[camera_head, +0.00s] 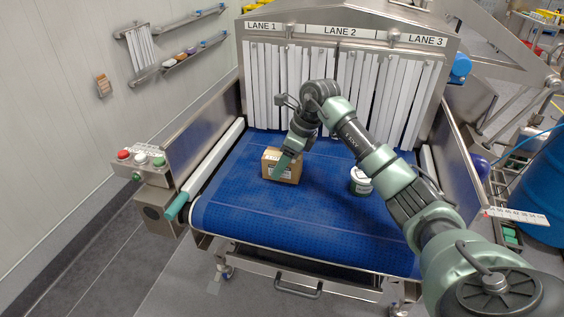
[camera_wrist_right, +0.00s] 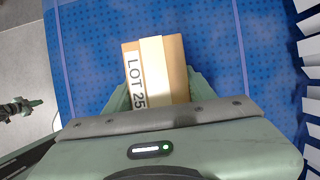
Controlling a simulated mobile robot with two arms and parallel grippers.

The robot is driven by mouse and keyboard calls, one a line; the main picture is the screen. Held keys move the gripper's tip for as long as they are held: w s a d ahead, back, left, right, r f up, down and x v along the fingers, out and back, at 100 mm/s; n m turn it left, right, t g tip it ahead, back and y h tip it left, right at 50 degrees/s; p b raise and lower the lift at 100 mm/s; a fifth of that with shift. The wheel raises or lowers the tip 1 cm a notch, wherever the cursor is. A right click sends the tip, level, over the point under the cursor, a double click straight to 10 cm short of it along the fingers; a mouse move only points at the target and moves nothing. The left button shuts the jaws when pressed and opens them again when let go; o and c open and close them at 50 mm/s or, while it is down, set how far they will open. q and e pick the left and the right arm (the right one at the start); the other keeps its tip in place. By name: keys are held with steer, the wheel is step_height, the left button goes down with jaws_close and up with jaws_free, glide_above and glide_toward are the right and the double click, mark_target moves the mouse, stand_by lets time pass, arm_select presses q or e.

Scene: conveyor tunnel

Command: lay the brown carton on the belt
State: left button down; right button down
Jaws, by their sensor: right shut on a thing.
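The brown carton (camera_head: 288,171) is at the left half of the blue belt (camera_head: 300,215), in front of the white strip curtain. My right gripper (camera_head: 284,165) is shut on it from above. In the right wrist view, the carton (camera_wrist_right: 173,60) shows between the green fingers (camera_wrist_right: 158,92), with a pale tape band and a label reading "LOT 25". The blue belt (camera_wrist_right: 230,60) lies under it. I cannot tell whether the carton's underside touches the belt. My left gripper is not in view.
A white-and-green tub (camera_head: 361,181) stands on the belt right of the carton. White strip curtains (camera_head: 340,85) hang behind, below LANE 1, LANE 2 and LANE 3 signs. A button box (camera_head: 141,163) is at the left. The belt's front part is clear.

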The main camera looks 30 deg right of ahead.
steer(key=c, duration=0.5)
jaws_free()
steer(key=shift+f, duration=0.1)
steer(key=shift+r, duration=0.2)
steer(key=shift+d+r, duration=0.1)
steer(key=shift+r, duration=0.1)
steer(key=b+v, duration=0.2)
steer(key=v, duration=0.9)
steer(key=shift+s+r, duration=0.15)
